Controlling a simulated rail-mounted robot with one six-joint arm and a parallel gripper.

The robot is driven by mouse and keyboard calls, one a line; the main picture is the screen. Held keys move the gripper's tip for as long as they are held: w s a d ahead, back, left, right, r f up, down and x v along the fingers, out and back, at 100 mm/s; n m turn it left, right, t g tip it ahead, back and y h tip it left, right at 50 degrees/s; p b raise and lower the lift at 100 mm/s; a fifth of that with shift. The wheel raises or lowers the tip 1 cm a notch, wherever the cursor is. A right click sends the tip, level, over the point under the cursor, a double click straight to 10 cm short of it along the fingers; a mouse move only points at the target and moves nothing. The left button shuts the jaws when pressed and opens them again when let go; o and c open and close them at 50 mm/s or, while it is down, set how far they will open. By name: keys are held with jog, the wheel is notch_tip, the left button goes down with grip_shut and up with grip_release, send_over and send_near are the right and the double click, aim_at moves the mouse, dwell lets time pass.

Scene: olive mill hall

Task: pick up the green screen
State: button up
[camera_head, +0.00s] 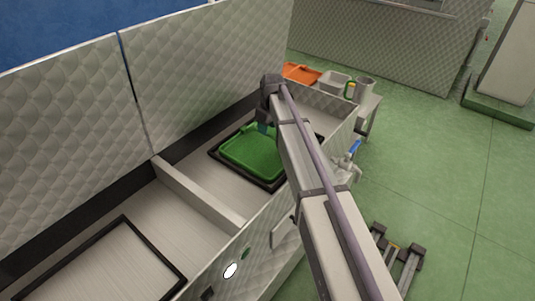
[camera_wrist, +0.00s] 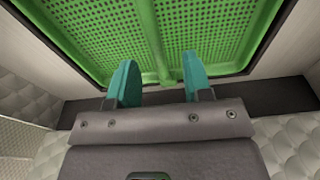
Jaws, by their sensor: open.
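The green screen (camera_head: 254,153) lies in a black-rimmed frame on the floor of the far bay of the metal trough. In the wrist view the green screen (camera_wrist: 205,32) fills the top, with a perforated face and a raised bar down its middle. My gripper (camera_wrist: 157,85) shows two teal fingers, spread apart, with nothing held between them. In that view the fingertips overlap the near edge of the screen, close to the end of the bar. In the head view my gripper (camera_head: 265,128) is over the far side of the screen, and my arm hides the screen's right part.
A low divider (camera_head: 198,192) separates this bay from a nearer bay with an empty black frame (camera_head: 122,222). Quilted metal panels (camera_head: 70,105) rise behind. An orange tray (camera_head: 300,73), a grey bin (camera_head: 333,82) and a metal jug (camera_head: 365,89) stand beyond the trough.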

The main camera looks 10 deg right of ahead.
aim_at(268, 140)
jog(key=f+b, duration=0.5)
jog(key=shift+w+f, duration=0.2)
jog(key=shift+f, duration=0.05)
jog(key=shift+r, duration=0.25)
grip_shut()
